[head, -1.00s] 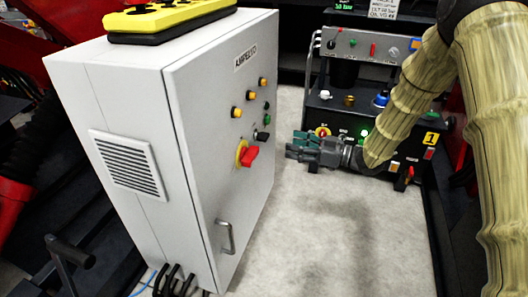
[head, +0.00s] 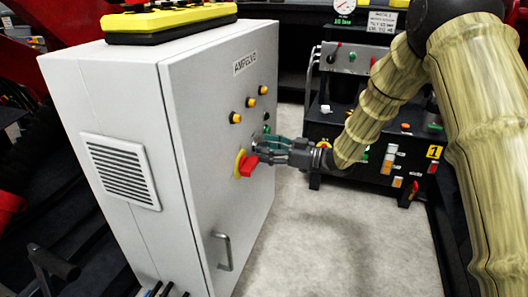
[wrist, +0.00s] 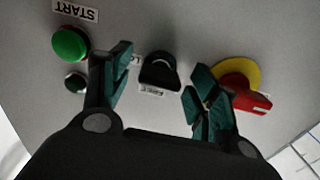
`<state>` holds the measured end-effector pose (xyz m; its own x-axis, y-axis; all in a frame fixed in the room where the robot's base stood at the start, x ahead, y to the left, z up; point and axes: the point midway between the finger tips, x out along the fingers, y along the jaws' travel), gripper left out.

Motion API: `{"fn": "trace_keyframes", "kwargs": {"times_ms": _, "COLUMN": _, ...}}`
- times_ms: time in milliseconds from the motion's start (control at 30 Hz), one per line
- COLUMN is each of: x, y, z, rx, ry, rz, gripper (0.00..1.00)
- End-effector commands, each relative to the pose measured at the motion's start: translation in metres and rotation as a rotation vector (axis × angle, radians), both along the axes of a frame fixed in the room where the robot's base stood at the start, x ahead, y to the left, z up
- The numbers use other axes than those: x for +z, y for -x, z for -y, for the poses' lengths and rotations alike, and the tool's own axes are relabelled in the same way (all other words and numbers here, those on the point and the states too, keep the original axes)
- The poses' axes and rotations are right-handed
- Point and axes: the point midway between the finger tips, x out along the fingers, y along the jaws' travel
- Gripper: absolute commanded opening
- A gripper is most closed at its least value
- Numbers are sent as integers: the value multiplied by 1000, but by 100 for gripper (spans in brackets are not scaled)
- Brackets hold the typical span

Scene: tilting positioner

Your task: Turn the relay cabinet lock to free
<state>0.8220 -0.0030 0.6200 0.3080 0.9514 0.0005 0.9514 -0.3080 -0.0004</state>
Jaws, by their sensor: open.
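The relay cabinet (head: 200,120) is a light grey box with controls on its door. A black rotary knob (wrist: 159,72), which looks like the lock, sits on the door between small white labels too small to read surely. My gripper (head: 267,147) is at the door, just above and right of the red handle on its yellow plate (head: 240,164), and hides the knob in the head view. In the wrist view my gripper (wrist: 158,65) is open, its green fingers on either side of the knob. I cannot tell whether they touch it.
In the wrist view a green START button (wrist: 69,43) is left of the fingers, and the red handle (wrist: 243,92) lies close by the right finger. Yellow buttons (head: 235,117) are above. A grey door handle (head: 223,251) is below. A black control unit (head: 400,155) stands behind.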

Motion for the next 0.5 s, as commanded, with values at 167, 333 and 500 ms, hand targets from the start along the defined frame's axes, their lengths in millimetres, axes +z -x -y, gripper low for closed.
{"fn": "trace_keyframes", "kwargs": {"times_ms": 167, "x": -1, "y": -3, "z": -10, "rx": -1, "ry": 1, "rz": 0, "gripper": 61}}
{"fn": "trace_keyframes", "kwargs": {"times_ms": 333, "x": 0, "y": -4, "z": -12, "rx": -2, "ry": 1, "rz": 0, "gripper": 61}}
{"fn": "trace_keyframes", "kwargs": {"times_ms": 500, "x": 0, "y": -4, "z": -12, "rx": -1, "ry": 0, "rz": 0, "gripper": 57}}
